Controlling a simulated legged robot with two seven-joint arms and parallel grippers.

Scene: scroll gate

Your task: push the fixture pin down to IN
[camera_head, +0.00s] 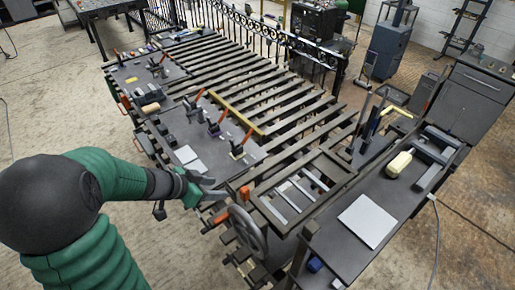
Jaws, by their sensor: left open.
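My left gripper (212,187) reaches in from the left at the front edge of the slatted table. It is open, and nothing shows between its fingers. A small orange part (245,192) stands just right of the fingertips, apart from them. Red-handled upright clamps (240,148) stand on the dark fixture plate (245,163) behind the gripper. I cannot tell which of these small parts is the fixture pin, and no IN mark is readable. My right gripper is not in view.
A handwheel (248,232) sits below and right of the gripper. A slatted table (262,95) runs to the back, with a framed gate piece (300,187) near the front.

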